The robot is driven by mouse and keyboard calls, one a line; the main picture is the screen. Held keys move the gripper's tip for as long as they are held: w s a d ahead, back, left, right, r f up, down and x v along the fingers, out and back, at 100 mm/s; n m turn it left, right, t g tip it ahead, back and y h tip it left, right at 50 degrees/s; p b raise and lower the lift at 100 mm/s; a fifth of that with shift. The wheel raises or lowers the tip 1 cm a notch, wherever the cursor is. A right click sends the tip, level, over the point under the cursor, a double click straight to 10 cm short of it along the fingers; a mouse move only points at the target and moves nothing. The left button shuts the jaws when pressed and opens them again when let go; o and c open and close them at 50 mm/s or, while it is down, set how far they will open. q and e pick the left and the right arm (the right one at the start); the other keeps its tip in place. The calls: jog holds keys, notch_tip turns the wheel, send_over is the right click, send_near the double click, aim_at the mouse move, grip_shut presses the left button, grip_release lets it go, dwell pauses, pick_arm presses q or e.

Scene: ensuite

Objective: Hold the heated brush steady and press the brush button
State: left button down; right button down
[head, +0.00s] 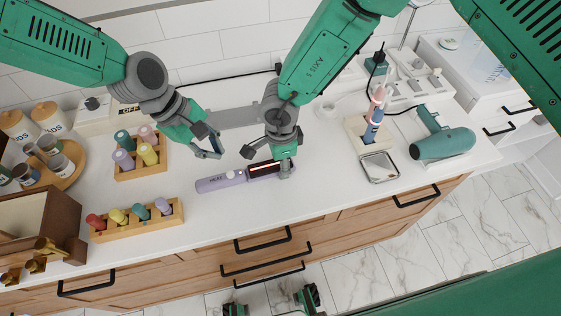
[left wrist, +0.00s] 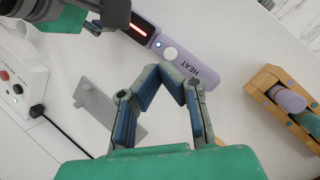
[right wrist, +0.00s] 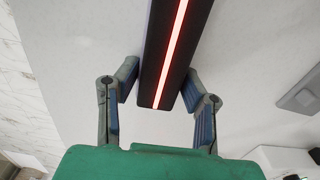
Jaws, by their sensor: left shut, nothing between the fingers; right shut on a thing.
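The heated brush lies on the white counter, with a lilac handle (head: 212,183) and a dark head with a glowing red strip (head: 263,168). The handle reads HEAT in the left wrist view (left wrist: 203,73) and bears a white round button (left wrist: 170,53) beside a small lit spot. My right gripper (head: 285,172) is shut around the dark head; the right wrist view shows a finger on each side of the head (right wrist: 172,55). My left gripper (head: 214,152) is shut and empty, its fingertips (left wrist: 168,70) near the button in the left wrist view. Contact cannot be told.
Wooden racks of coloured rollers (head: 117,170) and (head: 125,222) stand left of the brush. A grey flat bar (head: 235,117) lies behind it. A teal hair dryer (head: 445,144) and a small square mirror (head: 380,167) are at the right. Counter in front is clear.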

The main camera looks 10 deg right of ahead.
aim_at(230, 174)
pick_arm(q)
jog(key=s+d+r+n+t+h, duration=0.25)
jog(key=d+n+t+h, duration=0.2)
jog(key=t, duration=0.25)
pick_arm(e)
jog(key=shift+a, duration=0.2)
jog(key=shift+d, duration=0.3)
pick_arm(q)
jog(key=shift+w+a+f+n+t+y, duration=0.25)
jog(key=shift+a+f+n+t+y, duration=0.2)
jog(key=shift+f+n+y, duration=0.75)
jog(key=shift+w+a+f+n+t+y, duration=0.4)
jog(key=shift+f+n+y, duration=0.45)
jog(key=shift+f+n, duration=0.6)
jog(key=shift+w+a+f+n+t+y, duration=0.15)
jog(key=shift+a+f+n+t+y, duration=0.4)
jog(key=shift+f+n+y, duration=0.75)
jog(key=shift+h, duration=0.3)
jog(key=shift+s+f, duration=0.1)
jog(key=shift+f, duration=0.2)
